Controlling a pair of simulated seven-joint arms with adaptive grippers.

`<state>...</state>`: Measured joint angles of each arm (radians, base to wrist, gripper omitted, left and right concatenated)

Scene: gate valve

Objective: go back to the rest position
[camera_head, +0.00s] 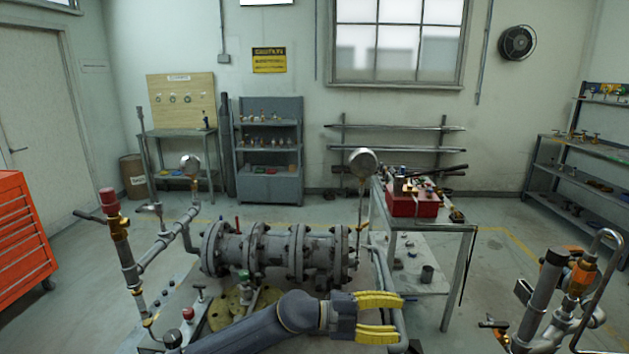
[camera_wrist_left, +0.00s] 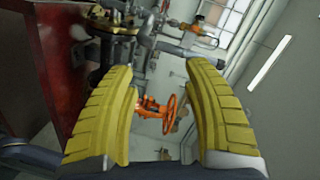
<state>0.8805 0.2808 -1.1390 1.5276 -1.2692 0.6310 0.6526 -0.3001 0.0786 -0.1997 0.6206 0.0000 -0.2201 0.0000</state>
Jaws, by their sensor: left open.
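My left gripper (camera_head: 398,316) is in front of the grey flanged pipe assembly (camera_head: 275,252), low in the head view. Its two yellow-padded fingers point right and are spread apart with nothing between them. In the left wrist view the fingers (camera_wrist_left: 160,78) stand wide apart on both sides. An orange handwheel (camera_wrist_left: 170,113) shows in the gap between them, apparently beyond the fingertips. My right gripper is in neither view.
A metal workbench (camera_head: 455,228) with a red toolbox (camera_head: 414,204) stands right of the pipes. Pipework with orange fittings (camera_head: 582,275) is at the lower right. A red cabinet (camera_head: 22,235) stands at the left. Floor is open between bench and right pipework.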

